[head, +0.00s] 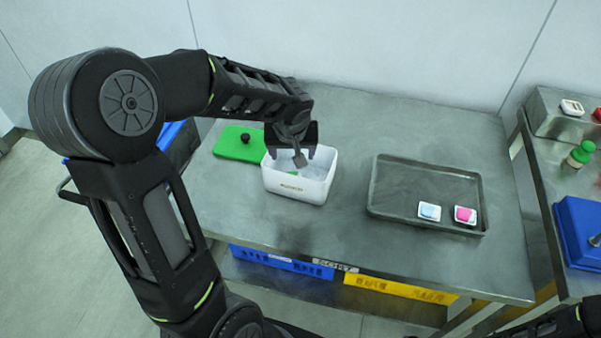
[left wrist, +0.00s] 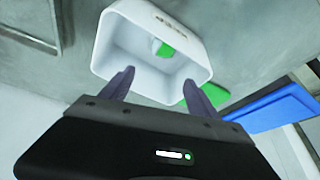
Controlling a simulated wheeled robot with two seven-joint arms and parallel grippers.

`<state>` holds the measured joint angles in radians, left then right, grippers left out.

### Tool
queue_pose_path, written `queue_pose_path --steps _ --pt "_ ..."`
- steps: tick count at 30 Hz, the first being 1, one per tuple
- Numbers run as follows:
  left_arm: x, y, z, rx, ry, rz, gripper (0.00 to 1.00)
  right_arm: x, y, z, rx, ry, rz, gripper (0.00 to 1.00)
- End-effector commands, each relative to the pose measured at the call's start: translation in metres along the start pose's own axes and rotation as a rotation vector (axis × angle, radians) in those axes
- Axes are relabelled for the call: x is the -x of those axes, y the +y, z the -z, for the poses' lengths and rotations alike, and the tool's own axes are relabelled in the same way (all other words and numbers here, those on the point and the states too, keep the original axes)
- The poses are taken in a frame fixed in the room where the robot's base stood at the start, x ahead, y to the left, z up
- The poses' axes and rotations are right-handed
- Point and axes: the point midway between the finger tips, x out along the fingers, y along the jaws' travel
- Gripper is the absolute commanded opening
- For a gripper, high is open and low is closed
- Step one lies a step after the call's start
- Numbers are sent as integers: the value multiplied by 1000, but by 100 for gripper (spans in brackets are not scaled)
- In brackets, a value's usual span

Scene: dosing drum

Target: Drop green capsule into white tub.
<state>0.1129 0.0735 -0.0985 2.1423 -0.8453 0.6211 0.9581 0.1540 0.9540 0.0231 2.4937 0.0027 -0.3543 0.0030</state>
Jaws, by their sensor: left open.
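The white tub (head: 299,190) stands open on the metal table, and its inside also shows in the left wrist view (left wrist: 115,52). A green and white piece, which looks like the green capsule (left wrist: 164,49), lies inside the tub on its floor; only a bit of green (head: 293,173) shows in the head view. My left gripper (head: 291,154) is over the tub's opening, pointing down, with its fingers (left wrist: 159,88) apart and nothing between them. My right gripper is out of view; only a piece of my right arm shows at the bottom right.
A green lid (head: 232,149) with a black knob lies left of the tub. A dark tray (head: 400,180) to the right holds a blue capsule (head: 429,211) and a pink capsule (head: 465,215). The table between tub and tray is clear. A side bench carries a blue box (head: 577,225) and a green-capped bottle (head: 580,155).

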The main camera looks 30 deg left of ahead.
Motion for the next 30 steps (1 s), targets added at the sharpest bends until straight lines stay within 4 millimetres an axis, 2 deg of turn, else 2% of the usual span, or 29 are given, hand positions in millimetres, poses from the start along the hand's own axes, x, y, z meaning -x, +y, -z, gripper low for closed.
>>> queue_pose_path --steps 5,8,15,21,30 --pt "4 0 0 1 1 -1 70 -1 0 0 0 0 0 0" --pt "13 0 1 2 3 -1 70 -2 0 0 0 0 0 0" --pt "52 0 1 2 4 -3 70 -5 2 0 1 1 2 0" --pt "75 0 0 0 2 -1 70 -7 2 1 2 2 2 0" --pt "78 0 0 0 0 0 70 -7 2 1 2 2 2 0"
